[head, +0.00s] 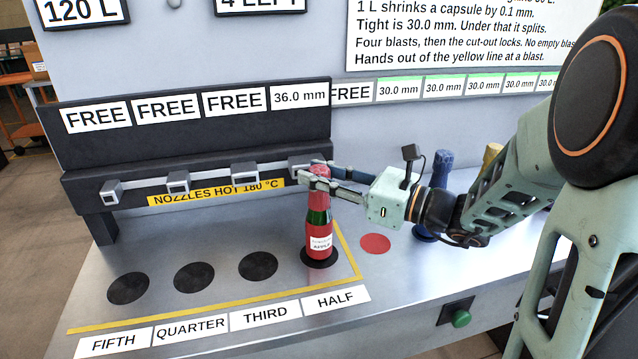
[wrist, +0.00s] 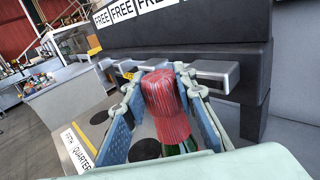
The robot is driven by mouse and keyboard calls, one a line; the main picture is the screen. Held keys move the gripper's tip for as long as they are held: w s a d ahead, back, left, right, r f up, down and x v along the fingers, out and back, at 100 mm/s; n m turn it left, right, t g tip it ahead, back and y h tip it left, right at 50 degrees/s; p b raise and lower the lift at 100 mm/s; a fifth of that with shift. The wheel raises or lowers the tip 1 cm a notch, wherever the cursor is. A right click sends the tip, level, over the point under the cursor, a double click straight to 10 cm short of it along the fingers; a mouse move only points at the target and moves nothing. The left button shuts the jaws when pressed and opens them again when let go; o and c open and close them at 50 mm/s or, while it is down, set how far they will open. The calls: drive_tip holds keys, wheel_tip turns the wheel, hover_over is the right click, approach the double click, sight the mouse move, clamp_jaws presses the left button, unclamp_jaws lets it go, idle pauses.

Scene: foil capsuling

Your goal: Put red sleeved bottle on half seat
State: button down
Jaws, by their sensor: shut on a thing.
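The red sleeved bottle (head: 319,221) stands upright on the black round half seat (head: 320,261), behind the HALF label (head: 335,299). It has a red sleeve over its neck, green glass below and a white label. My gripper (head: 315,178) comes from the right and is shut on the bottle's red top. In the wrist view the red sleeve (wrist: 167,105) sits between the two blue-padded fingers. The bottle's base looks to be on the seat; I cannot tell if its full weight rests there.
Free black seats stand at THIRD (head: 258,267), QUARTER (head: 194,277) and FIFTH (head: 128,288). Nozzles (head: 245,173) hang behind them on a dark bar. A yellow line (head: 215,311) borders the seats. A red disc (head: 375,243) and a blue bottle (head: 441,170) are to the right.

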drive_tip(key=shift+r, duration=0.1)
drive_tip(key=shift+f, duration=0.2)
drive_tip(key=c, duration=1.6)
unclamp_jaws()
drive_tip(key=shift+d+r, duration=0.1)
drive_tip(key=shift+r, duration=0.1)
drive_tip(key=v, duration=1.2)
